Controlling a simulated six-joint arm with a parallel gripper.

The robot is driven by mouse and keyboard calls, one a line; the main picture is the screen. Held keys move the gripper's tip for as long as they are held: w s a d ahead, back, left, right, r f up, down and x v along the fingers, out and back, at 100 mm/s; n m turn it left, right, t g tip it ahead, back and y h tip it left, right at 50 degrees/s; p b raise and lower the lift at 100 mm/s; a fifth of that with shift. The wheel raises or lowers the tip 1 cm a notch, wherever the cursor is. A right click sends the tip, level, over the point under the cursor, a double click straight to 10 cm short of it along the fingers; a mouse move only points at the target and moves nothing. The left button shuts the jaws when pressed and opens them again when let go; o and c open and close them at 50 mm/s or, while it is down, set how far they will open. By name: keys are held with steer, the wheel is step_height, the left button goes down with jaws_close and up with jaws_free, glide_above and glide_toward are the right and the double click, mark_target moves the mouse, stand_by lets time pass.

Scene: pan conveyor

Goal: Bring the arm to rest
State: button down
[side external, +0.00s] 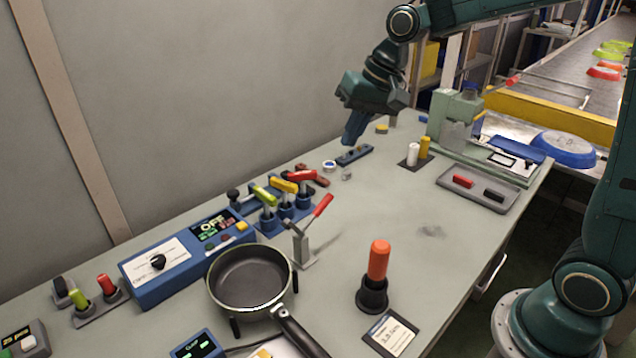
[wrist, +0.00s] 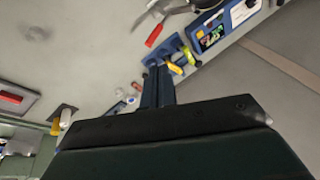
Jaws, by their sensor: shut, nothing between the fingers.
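My gripper (side external: 352,142) is above the far end of the grey table (side external: 420,225), pointing down, shut and empty. In the wrist view its dark blue fingers (wrist: 158,88) stand together with nothing between them. In the side view the fingertips are close to a small blue block (side external: 354,155) with a dark knob; I cannot tell whether they touch it. My arm is bent, reaching in from the upper right.
A pan (side external: 250,278) sits at the table's front left, beside a blue control box (side external: 165,268). Coloured levers (side external: 285,197) stand in the middle. An orange-handled tool (side external: 378,262) stands upright at front. A green press (side external: 455,118) is at back right. The table's middle right is mostly clear.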

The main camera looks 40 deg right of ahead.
steer(key=s+d+r+n+t+h, duration=0.1)
steer(key=s+n, duration=0.3)
steer(key=s, duration=1.9)
steer(key=shift+s+d+r+t+h, duration=0.4)
steer(key=shift+r+t+h, duration=0.2)
steer(key=shift+h, duration=0.1)
